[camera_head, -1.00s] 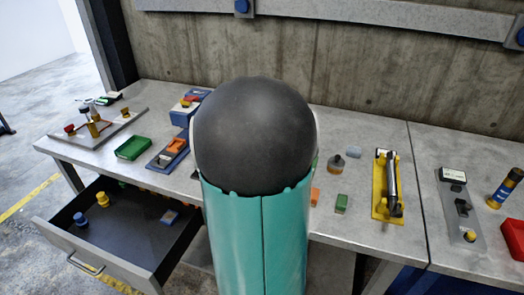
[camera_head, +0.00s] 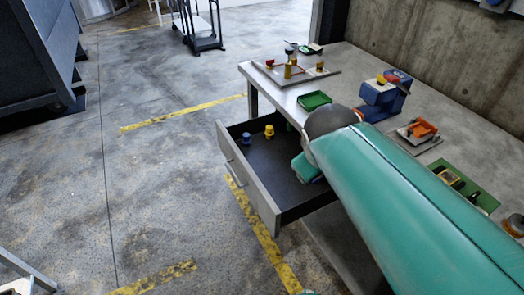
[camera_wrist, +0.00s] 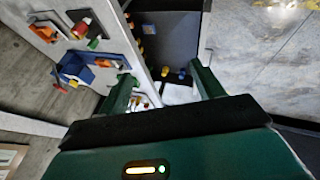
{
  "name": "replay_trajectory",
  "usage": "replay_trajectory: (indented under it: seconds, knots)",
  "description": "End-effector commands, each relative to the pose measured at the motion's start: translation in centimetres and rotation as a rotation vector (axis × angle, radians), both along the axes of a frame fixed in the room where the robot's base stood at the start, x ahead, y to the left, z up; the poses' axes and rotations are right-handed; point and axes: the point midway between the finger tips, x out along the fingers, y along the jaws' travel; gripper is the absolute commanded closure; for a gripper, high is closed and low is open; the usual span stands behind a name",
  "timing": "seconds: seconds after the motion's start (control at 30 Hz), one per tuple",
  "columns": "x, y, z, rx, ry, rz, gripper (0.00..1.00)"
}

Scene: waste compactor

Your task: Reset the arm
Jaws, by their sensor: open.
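My arm (camera_head: 410,190), teal with a dark round joint, reaches from the lower right across the workbench in the head view. Its far end passes behind the joint near the open drawer, so my gripper cannot be made out clearly there. In the wrist view my gripper (camera_wrist: 163,80) has two green fingers standing wide apart. I see nothing held between them. The open drawer (camera_wrist: 180,32) lies beyond the fingers, with small blue and yellow pieces inside. The fingers' distance to the drawer is unclear.
The drawer (camera_head: 245,185) sticks out from the workbench (camera_head: 340,75). On the bench are a green tray (camera_head: 314,100), a blue device (camera_head: 385,92), and a board with coloured parts (camera_head: 270,75). The floor at left is mostly clear; a trolley (camera_head: 203,40) stands at the back.

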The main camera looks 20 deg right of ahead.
Motion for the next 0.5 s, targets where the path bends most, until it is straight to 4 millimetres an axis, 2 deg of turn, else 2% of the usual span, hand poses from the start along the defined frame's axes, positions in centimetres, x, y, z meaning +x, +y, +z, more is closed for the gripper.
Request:
replay_trajectory:
  seconds: [0.03, 0.1, 0.2, 0.3, 0.5]
  knots:
    - [-1.0, 3.1, 0.2, 0.099, -0.036, -0.030, 0.33]
    - [-2.3, 6.3, 0.2, 0.230, -0.058, -0.086, 0.33]
    - [-3.6, 9.1, 0.2, 0.352, -0.063, -0.138, 0.33]
    - [-4.2, 10.1, 0.1, 0.399, -0.062, -0.160, 0.33]
    - [-4.1, 10.1, 0.1, 0.401, -0.062, -0.164, 0.33]
